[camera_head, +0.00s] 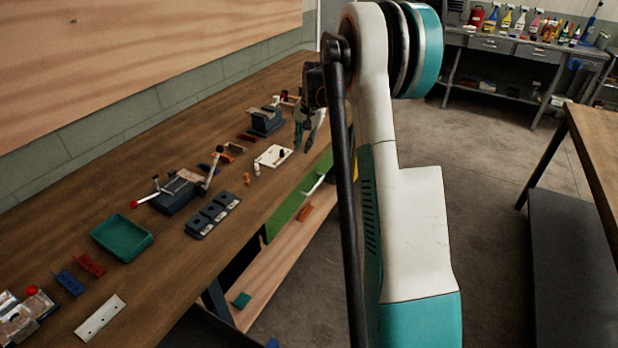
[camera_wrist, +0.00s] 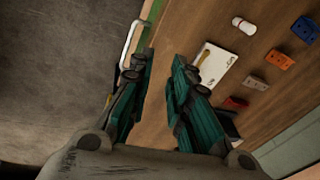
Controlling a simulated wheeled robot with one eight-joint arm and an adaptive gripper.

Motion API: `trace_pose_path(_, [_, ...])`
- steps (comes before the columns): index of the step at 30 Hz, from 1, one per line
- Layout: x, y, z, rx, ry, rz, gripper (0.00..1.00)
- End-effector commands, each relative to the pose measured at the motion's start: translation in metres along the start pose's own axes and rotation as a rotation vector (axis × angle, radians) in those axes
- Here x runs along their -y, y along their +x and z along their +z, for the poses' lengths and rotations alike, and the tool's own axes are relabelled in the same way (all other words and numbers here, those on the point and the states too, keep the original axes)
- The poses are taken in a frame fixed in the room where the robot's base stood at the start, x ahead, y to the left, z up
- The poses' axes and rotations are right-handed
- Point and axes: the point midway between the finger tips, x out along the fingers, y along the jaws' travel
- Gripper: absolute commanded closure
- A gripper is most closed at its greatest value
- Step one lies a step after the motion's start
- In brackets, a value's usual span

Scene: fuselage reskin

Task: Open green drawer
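The green drawer (camera_head: 287,212) is under the front edge of the long wooden workbench, and its front looks flush below the benchtop. A pale bar handle (camera_head: 314,186) is on its front. In the wrist view the handle (camera_wrist: 131,42) lies just left of the left fingertip, with a thin green strip of the drawer (camera_wrist: 155,22) beside it. My gripper (camera_head: 308,132) is near the bench's front edge, beyond the handle in the head view. In the wrist view my gripper (camera_wrist: 162,62) has its two fingers apart with nothing between them. The handle's lower end is partly hidden by the left finger.
The workbench (camera_head: 165,262) holds a white plate (camera_head: 273,156), a green tray (camera_head: 121,238), a dark block (camera_head: 212,215) and vises. A wooden lower shelf (camera_head: 280,262) is below the drawer. Grey floor (camera_head: 488,150) is open to the right. Another table (camera_head: 598,140) stands at far right.

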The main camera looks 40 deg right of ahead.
Motion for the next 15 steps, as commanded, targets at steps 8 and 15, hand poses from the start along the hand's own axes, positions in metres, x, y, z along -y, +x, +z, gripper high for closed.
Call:
trace_pose_path(8, [-0.064, 0.065, -0.055, 0.063, 0.151, 0.021, 0.82])
trace_pose_path(15, [-0.079, 0.086, -0.064, 0.078, 0.184, 0.025, 0.82])
